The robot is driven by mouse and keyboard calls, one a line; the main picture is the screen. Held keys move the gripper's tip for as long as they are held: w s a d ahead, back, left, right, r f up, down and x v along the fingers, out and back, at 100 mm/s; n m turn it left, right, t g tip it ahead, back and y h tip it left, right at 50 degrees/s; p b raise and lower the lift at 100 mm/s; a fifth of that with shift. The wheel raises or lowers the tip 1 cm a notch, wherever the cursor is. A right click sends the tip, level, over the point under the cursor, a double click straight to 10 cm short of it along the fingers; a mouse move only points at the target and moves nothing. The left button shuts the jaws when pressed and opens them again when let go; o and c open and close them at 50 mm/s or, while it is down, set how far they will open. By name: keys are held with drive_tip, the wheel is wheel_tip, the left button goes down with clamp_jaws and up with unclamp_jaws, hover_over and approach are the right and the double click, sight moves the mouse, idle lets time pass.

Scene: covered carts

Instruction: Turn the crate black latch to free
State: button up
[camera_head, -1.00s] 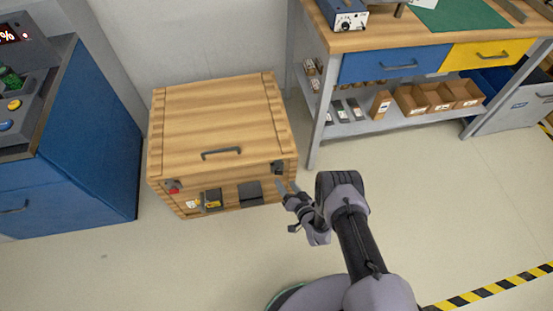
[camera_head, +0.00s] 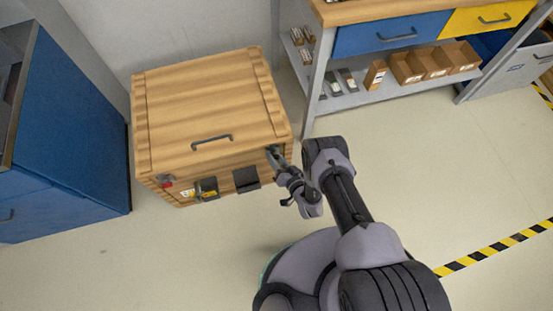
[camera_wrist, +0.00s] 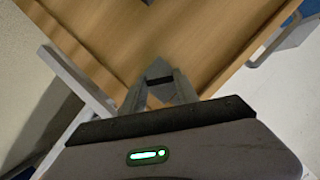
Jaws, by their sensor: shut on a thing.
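The wooden crate (camera_head: 200,110) stands on the floor with its lid down and a dark handle (camera_head: 212,140) near the lid's front edge. The black latch (camera_head: 271,149) is at the upper right corner of the crate's front. My gripper (camera_head: 279,160) is at this latch and shut on it, largely covering it. In the wrist view, my gripper's fingers (camera_wrist: 160,92) close around the dark latch (camera_wrist: 158,71) against the wood of the crate (camera_wrist: 200,40). How far the latch is turned cannot be told.
The crate's front also has a red part (camera_head: 166,181), a yellow-and-black part (camera_head: 206,189) and a dark plate (camera_head: 246,179). A blue cabinet (camera_head: 65,130) stands left. A workbench (camera_head: 345,20) with a lower shelf stands right. The floor in front is clear.

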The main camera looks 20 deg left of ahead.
clamp_jaws()
drive_tip(key=shift+r, duration=0.1)
drive_tip(key=shift+a+r+n+h+p, duration=0.15)
drive_tip(key=shift+n+h+p, duration=0.65)
drive_tip(key=shift+p, duration=0.4)
drive_tip(key=shift+n+t+h+p, duration=0.5)
drive_tip(key=shift+n+p, duration=0.2)
drive_tip(key=shift+n, duration=0.4)
drive_tip(key=o, duration=1)
unclamp_jaws()
